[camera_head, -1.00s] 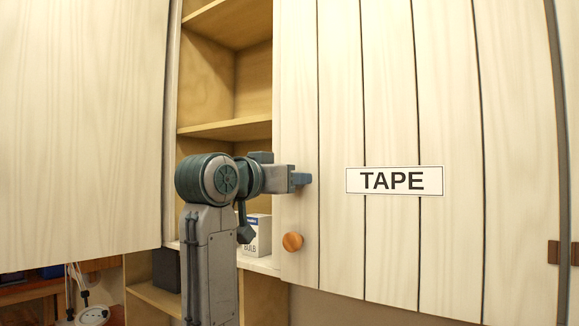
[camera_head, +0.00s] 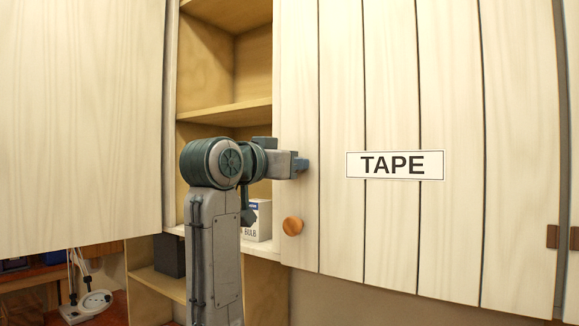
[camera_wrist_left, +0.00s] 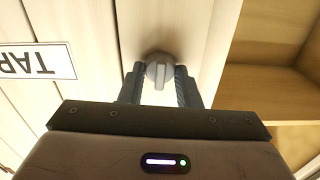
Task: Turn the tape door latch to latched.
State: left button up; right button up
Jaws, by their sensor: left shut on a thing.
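The pale plank tape door (camera_head: 395,235) fills the right of the head view, with its TAPE label (camera_head: 395,165) and a round wooden knob (camera_head: 292,227) low at its left edge. My left gripper (camera_head: 303,166) is at the door's left edge, above the knob, and hides the latch in the head view. The bar runs about up and down in that picture. My right gripper is out of view.
Open shelves (camera_head: 225,112) lie left of the tape door, with a bulb box (camera_head: 258,222) on the lower one. Another pale door panel (camera_head: 80,120) fills the left. A dark box (camera_head: 169,256) and a white device (camera_head: 88,305) sit lower left.

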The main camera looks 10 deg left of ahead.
pick_arm(q)
jog(key=m+b, duration=0.4)
jog(key=m, duration=0.1)
jog(key=m+b, duration=0.3)
jog(key=shift+s+d+f, duration=0.1)
jog(key=shift+f, duration=0.15)
jog(key=m+b, duration=0.3)
jog(key=m, duration=0.2)
jog(key=m+b, duration=0.1)
jog(key=m, duration=0.1)
jog(key=shift+m, duration=0.4)
jog(key=shift+m+b, duration=0.55)
jog(key=shift+m, duration=0.25)
jog(key=o, duration=1)
jog(key=shift+d, duration=0.1)
jog(key=shift+c, duration=0.2)
